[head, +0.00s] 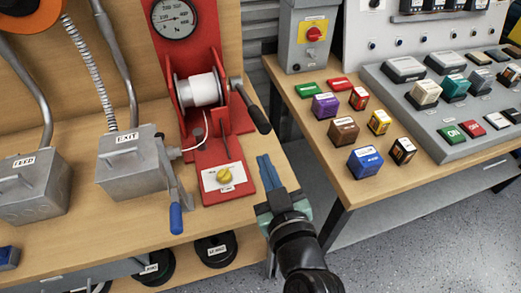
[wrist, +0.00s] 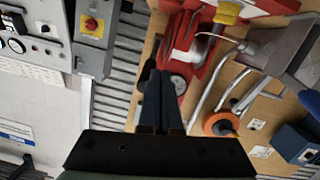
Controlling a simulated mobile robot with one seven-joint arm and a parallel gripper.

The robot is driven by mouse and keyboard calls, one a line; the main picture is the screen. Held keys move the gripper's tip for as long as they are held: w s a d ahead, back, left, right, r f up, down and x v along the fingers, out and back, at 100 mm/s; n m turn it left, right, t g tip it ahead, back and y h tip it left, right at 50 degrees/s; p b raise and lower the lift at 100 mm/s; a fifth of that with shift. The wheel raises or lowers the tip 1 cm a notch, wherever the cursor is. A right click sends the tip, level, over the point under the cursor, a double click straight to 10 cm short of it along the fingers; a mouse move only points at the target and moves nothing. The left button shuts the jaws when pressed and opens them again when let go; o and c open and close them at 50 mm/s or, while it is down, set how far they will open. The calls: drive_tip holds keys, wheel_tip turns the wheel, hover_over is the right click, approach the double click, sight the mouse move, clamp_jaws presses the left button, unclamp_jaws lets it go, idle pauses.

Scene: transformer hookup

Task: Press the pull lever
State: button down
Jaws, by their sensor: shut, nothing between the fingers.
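A red pulling stand (head: 195,110) stands on the left bench with a gauge, a white spool (head: 202,88) and a yellow knob (head: 225,175). A lever with a black grip (head: 256,112) slants from its right side. A thin dark upright rod (head: 226,146) rises from its base. A blue-handled lever (head: 176,216) hangs at the EXIT box (head: 133,165). No label tells which is the pull lever. My gripper (head: 265,163) is shut and empty, right of the red base, apart from the black grip in the picture. Its closed fingers also show in the wrist view (wrist: 158,85).
The FEED box (head: 36,187) stands on the left bench. The right bench (head: 345,187) holds several small coloured blocks and a grey panel. A grey box with a red switch (head: 313,34) stands at its back corner. A gap separates the benches.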

drive_tip(key=shift+v, duration=2.1)
drive_tip(key=shift+r, duration=0.1)
